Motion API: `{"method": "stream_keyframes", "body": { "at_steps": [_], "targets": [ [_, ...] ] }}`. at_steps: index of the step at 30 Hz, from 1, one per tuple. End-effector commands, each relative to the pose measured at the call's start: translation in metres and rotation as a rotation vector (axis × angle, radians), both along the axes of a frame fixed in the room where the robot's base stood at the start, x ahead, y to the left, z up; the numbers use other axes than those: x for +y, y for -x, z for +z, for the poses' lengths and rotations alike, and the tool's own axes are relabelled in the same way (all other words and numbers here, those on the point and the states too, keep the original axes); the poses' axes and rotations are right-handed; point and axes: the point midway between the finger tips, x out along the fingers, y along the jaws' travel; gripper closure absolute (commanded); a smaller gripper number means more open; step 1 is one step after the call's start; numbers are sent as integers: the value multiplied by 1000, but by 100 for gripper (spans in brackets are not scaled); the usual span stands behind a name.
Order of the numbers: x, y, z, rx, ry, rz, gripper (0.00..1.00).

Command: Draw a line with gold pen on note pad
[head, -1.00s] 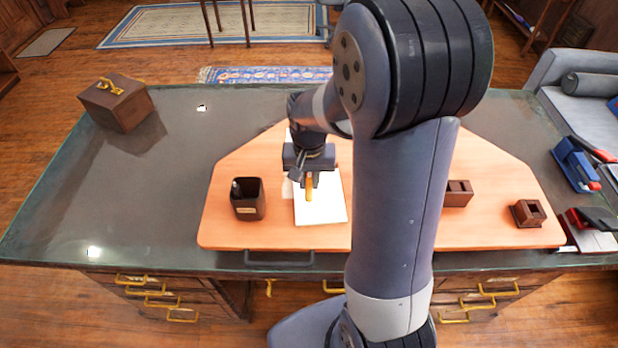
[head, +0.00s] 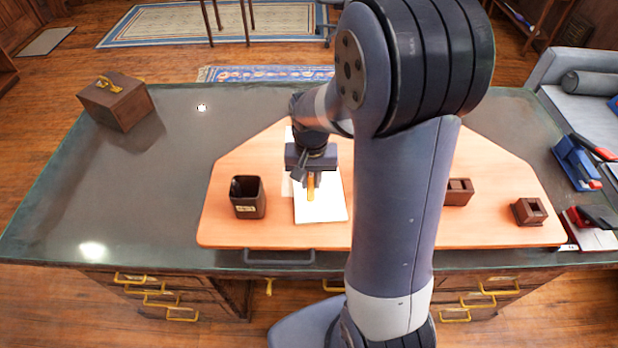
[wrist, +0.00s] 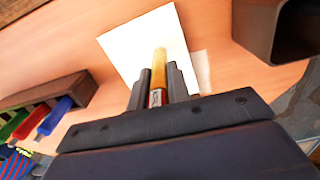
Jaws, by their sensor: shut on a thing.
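The gold pen (head: 311,187) is held in my gripper (head: 312,179), pointing down over the white note pad (head: 325,211). In the wrist view the gold pen (wrist: 158,70) stands between the two dark fingers of my gripper (wrist: 160,90), which are shut on it. Its far end lies over the note pad (wrist: 130,45). I cannot tell whether the tip touches the paper. My gripper and arm hide the back part of the pad in the head view.
A dark pen cup (head: 248,208) stands left of the pad on the orange wooden board (head: 225,175). Small brown holders (head: 458,198) (head: 528,212) stand to the right. A brown box (head: 117,103) sits at the desk's back left. The grey desk top (head: 140,200) at left is mostly clear.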

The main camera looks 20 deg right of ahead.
Motion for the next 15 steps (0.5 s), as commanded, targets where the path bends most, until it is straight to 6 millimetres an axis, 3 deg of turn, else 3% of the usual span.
{"method": "stream_keyframes", "body": {
  "at_steps": [15],
  "targets": [
    [-14, 3, 0, -1, 0, -1, 100]
  ]
}}
